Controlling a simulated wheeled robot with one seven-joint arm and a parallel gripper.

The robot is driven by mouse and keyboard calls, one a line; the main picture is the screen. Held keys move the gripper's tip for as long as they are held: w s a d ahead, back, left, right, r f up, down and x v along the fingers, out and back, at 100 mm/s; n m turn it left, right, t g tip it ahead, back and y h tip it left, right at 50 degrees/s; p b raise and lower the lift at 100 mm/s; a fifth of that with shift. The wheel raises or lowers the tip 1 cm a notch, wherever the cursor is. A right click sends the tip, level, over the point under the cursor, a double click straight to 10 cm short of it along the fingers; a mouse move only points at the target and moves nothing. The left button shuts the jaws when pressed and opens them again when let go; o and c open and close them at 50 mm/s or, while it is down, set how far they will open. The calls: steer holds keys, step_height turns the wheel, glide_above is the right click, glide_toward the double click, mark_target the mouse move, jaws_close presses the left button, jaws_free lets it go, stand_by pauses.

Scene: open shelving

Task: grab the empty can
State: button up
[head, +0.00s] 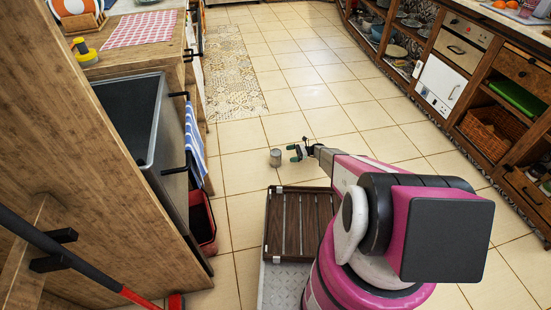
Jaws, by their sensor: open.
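A small grey metal can (276,158) stands on the tiled floor in the head view, ahead of my base. My gripper (293,153) is just to the right of the can, at the end of my pink and dark arm. The gripper is small in the picture. I see a narrow gap between the fingers and the can, and nothing between the fingers. Whether the can is empty cannot be seen.
A wooden counter with a dark appliance (130,115) and a blue-striped towel (194,142) stands on the left. A red bin (202,222) is below it. A red-handled broom (80,262) leans at lower left. Open shelving with a wicker basket (490,133) lines the right. The tiled floor (290,90) ahead is clear.

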mark_target(276, 155)
steer(key=x, duration=1)
steer(key=shift+w+r, duration=0.1)
steer(key=shift+r, duration=0.1)
steer(key=c, duration=0.9)
